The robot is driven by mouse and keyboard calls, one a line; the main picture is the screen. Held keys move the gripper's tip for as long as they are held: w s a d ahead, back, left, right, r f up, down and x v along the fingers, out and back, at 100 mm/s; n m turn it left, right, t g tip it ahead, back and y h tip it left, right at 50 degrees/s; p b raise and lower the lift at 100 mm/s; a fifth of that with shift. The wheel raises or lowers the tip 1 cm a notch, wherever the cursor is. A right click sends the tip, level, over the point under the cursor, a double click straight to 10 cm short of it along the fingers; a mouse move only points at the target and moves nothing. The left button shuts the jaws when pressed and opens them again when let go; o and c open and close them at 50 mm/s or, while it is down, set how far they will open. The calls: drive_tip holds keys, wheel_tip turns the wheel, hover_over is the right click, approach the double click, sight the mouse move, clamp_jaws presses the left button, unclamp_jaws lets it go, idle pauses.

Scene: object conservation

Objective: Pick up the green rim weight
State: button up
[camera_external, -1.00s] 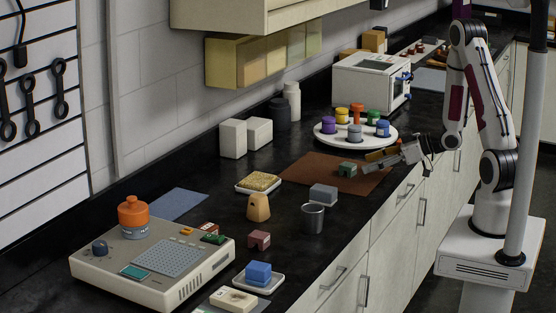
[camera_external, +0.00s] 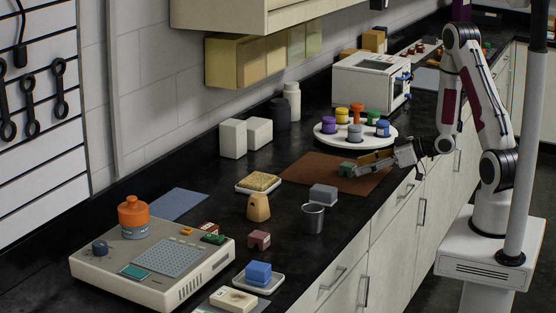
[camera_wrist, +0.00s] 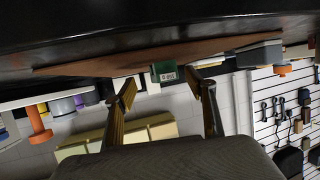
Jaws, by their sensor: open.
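The green rim weight (camera_external: 345,169) is a small dark green block on the brown mat (camera_external: 312,171) on the counter. It also shows in the wrist view (camera_wrist: 164,72), with a pale label on its face. My gripper (camera_external: 360,166) reaches in from the right, low over the mat, with its fingertips beside the block. In the wrist view my gripper's two yellowish fingers (camera_wrist: 167,88) are spread apart and empty. The green block lies between them in the picture, beyond the tips. The exact gap from fingertips to block is hard to tell.
A white round tray (camera_external: 325,137) with several coloured pots stands behind my gripper. A grey block (camera_external: 323,195) and a metal cup (camera_external: 313,218) stand in front of the mat. The mat's left part is bare. The counter's front edge lies to the right.

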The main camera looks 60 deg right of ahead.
sight(351, 164)
drive_tip(key=shift+w, duration=0.1)
idle(0.3)
drive_tip(key=shift+w+a+f, duration=0.1)
drive_tip(key=shift+w+a, duration=0.25)
drive_tip(key=shift+w, duration=0.4)
drive_tip(key=shift+w+a, duration=0.35)
drive_tip(key=shift+w, duration=0.35)
drive_tip(key=shift+x, duration=1.05)
drive_tip(key=c, duration=1.3)
